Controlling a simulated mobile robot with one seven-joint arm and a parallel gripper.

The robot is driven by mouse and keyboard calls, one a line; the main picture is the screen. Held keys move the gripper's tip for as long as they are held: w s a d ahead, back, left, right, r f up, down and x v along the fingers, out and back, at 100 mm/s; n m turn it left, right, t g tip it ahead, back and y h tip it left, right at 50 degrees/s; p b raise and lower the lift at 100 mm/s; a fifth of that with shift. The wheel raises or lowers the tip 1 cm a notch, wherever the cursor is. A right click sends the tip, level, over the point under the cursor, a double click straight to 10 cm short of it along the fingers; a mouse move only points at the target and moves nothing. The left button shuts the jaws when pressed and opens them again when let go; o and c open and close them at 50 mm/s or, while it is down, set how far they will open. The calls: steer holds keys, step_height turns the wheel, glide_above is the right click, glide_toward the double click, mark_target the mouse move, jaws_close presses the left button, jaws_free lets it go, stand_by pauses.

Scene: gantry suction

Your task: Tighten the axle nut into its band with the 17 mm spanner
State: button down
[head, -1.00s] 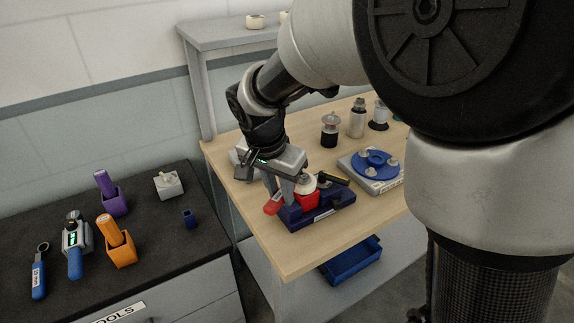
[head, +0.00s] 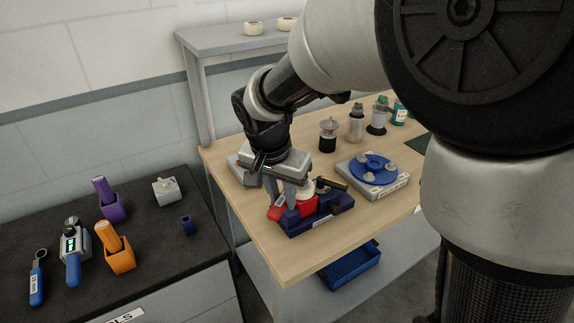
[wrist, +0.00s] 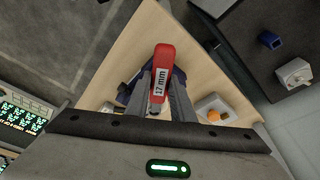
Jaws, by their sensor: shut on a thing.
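The red 17 mm spanner (wrist: 162,72) lies between the fingers of my gripper (wrist: 160,100) in the wrist view, its label facing the camera. In the head view my gripper (head: 288,197) points down at the dark blue fixture (head: 318,221), shut on the spanner's red handle (head: 277,212), which sticks out to the left. A pale round part (head: 306,187) and a red block show on the fixture behind the fingers. The axle nut and the spanner's jaw are hidden, so I cannot tell whether they are engaged.
A blue disc on a grey base (head: 374,169) stands right of the fixture on the wooden bench (head: 262,232). Several bottles stand behind. The dark tool bench (head: 150,225) at left holds a display-faced tool (head: 73,240), a blue-handled spanner (head: 38,280) and purple and orange holders (head: 117,252).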

steer(key=shift+r+p, duration=1.7)
steer(key=shift+r, duration=1.1)
steer(key=shift+s+f, duration=0.1)
